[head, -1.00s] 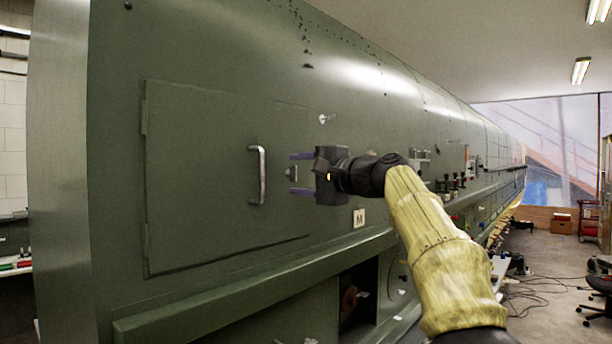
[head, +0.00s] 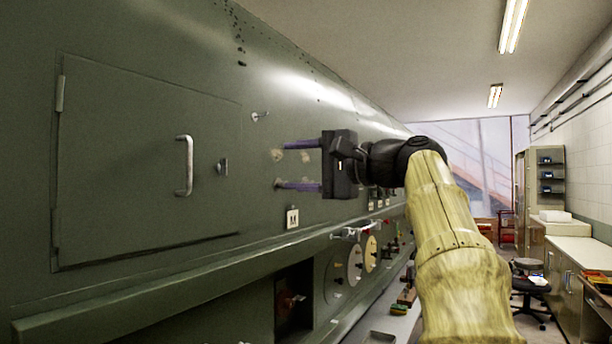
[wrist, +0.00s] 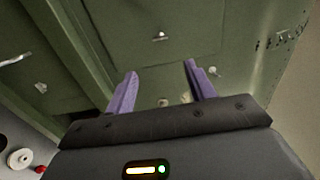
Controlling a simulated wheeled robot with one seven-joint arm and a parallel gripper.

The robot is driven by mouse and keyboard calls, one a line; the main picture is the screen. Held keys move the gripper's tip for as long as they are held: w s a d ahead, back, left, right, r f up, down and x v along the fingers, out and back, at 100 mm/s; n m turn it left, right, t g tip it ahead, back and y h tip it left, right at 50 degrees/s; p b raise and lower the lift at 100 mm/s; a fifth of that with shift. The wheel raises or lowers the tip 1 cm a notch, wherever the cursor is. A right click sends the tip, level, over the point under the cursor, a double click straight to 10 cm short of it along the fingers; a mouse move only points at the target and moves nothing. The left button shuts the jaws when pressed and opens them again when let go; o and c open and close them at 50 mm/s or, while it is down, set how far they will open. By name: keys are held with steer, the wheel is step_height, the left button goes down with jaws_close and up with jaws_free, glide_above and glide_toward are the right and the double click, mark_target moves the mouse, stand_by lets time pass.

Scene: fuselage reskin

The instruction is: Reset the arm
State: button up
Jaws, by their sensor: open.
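My gripper (head: 298,165) is open, its two purple fingers spread apart with nothing between them. In the head view it is in front of the green fuselage (head: 160,60), to the right of a closed rectangular panel door (head: 125,165) with a metal handle (head: 184,166). In the wrist view the gripper (wrist: 160,82) points at the green surface, and small fittings show between and beyond the fingers. I cannot tell how far the fingertips are from the skin.
A ledge (head: 180,272) runs along the fuselage below the door, with an opening under it. Round discs and fittings are below and behind my gripper. An office chair (head: 530,290) and a white-topped bench (head: 580,250) are on the right.

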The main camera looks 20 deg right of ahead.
steer(key=shift+s+d, duration=0.35)
steer(key=shift+s, duration=0.2)
steer(key=w+f+m+g+h, duration=0.2)
steer(key=w+f+h, duration=0.35)
steer(key=f, duration=0.85)
steer(key=w+a+f+n+g, duration=0.1)
steer(key=a+f+g, duration=0.1)
steer(key=f, duration=0.7)
steer(key=w+a+f+g, duration=0.1)
steer(key=a+f+g, duration=0.1)
steer(key=f, duration=0.7)
steer(key=s+a+f+n+g+h, duration=0.2)
steer(key=s+f+n, duration=0.3)
steer(key=s+f, duration=0.6)
steer(key=s+a+f+n+g+h+p, duration=0.1)
steer(key=s+a+f+n+g+h, duration=0.2)
steer(key=s+f+n, duration=0.3)
steer(key=s+a+f+g, duration=0.1)
steer(key=s+f, duration=0.4)
steer(key=f, duration=0.7)
steer(key=shift+s+n, duration=0.3)
steer(key=shift+s, duration=0.1)
steer(key=shift+a, duration=0.1)
steer(key=shift+c, duration=0.4)
